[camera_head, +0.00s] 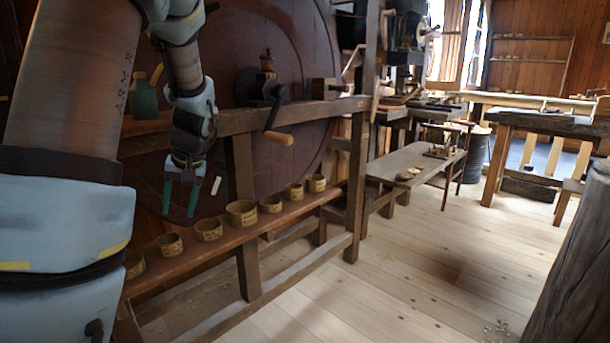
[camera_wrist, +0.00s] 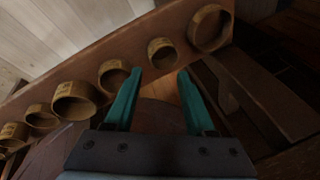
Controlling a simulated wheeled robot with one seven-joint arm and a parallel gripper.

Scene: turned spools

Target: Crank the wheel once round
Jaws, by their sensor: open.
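A large dark reddish wheel (camera_head: 225,45) stands behind the wooden frame. The crank does not show clearly in the wrist view.
Several round wooden rings (camera_head: 242,213) stand in a row on the low shelf (camera_head: 222,236); they also show in the wrist view (camera_wrist: 75,99). A green bottle (camera_head: 143,97) stands on the top rail. A bench (camera_head: 408,163) is at the right. The plank floor (camera_head: 400,260) is mostly clear.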

